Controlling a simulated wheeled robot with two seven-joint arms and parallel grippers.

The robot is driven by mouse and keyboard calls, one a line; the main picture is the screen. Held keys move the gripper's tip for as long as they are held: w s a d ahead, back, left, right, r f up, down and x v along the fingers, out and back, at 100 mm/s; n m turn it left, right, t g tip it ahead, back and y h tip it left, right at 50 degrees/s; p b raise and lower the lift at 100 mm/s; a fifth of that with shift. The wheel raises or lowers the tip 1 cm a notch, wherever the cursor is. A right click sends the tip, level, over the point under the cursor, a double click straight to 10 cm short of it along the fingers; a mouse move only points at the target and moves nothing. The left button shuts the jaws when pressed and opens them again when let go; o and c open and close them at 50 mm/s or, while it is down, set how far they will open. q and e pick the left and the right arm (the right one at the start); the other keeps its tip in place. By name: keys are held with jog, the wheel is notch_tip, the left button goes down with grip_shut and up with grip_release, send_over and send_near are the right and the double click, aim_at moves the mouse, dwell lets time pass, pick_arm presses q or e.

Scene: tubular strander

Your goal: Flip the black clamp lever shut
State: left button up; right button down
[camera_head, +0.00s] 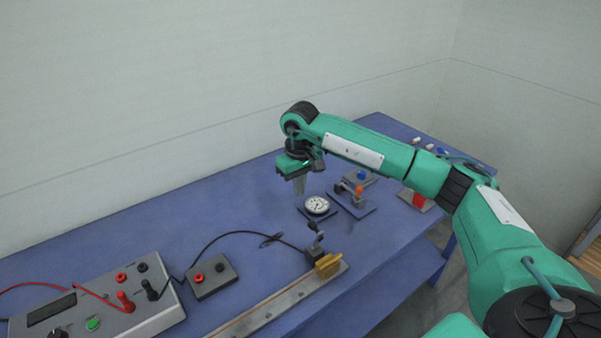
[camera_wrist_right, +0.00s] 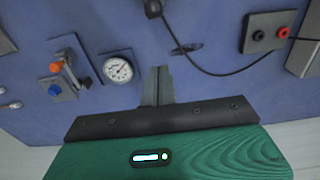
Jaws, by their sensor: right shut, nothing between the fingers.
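The black clamp (camera_head: 316,251) sits at the far end of a metal rail, beside a brass block (camera_head: 328,265). Its black lever (camera_head: 315,231) stands up from it, tilted. In the right wrist view a black part at the top edge (camera_wrist_right: 153,8) looks like this clamp, cut off by the frame. My right gripper (camera_head: 299,190) points down above the table, behind and left of the dial gauge, well apart from the clamp. Its fingers (camera_wrist_right: 158,72) are together and empty. My left gripper is not in view.
A round dial gauge (camera_head: 317,205) lies near my right gripper. An orange-and-blue fixture (camera_head: 354,189) stands right of it. A black cable (camera_head: 228,234) runs to the clamp area past a small terminal box (camera_head: 211,277). A grey meter box (camera_head: 100,306) is front left. The back-left tabletop is clear.

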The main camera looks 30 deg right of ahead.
jog(key=s+f+p, duration=0.3)
jog(key=f+p, duration=0.1)
jog(key=f, duration=0.1)
jog(key=shift+s+d+f, duration=0.15)
jog(key=shift+s, duration=0.25)
